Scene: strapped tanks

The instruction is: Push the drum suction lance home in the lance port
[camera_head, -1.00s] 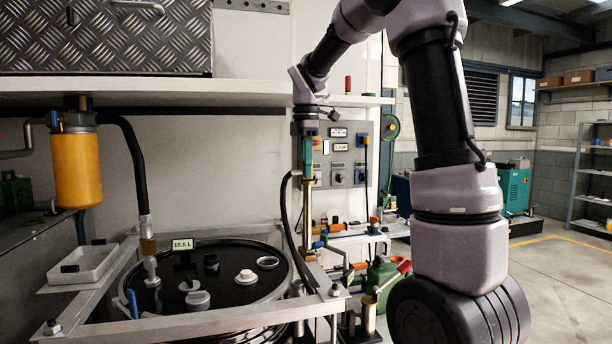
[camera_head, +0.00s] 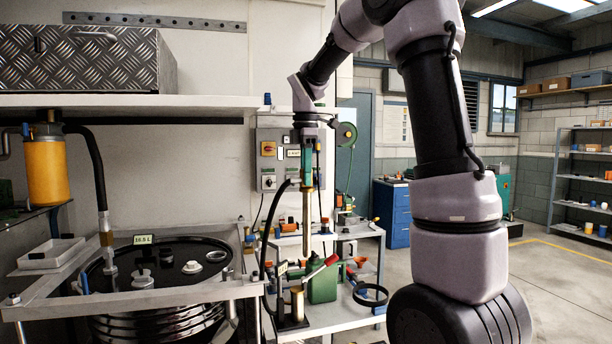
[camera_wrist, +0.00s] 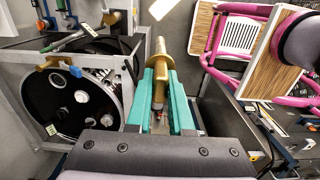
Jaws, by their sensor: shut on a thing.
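The suction lance (camera_head: 306,212) is a thin brass-coloured tube with a hose at its upper end. It hangs upright under my gripper (camera_head: 308,165). In the wrist view, my gripper's teal fingers (camera_wrist: 160,103) are shut on it, and its brass collar and tube (camera_wrist: 159,62) stick out beyond them. The black drum (camera_head: 165,262) stands at lower left in a metal frame, with several caps and fittings on its lid. I cannot tell which of these is the lance port. The lance is to the right of the drum, apart from it.
A bench (camera_head: 345,316) with a green can (camera_head: 322,285), a red-handled valve and a black ring stands beneath the lance. A control panel (camera_head: 280,160) is on the wall behind. A shelf (camera_head: 130,101) spans the upper left. The floor at right is clear.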

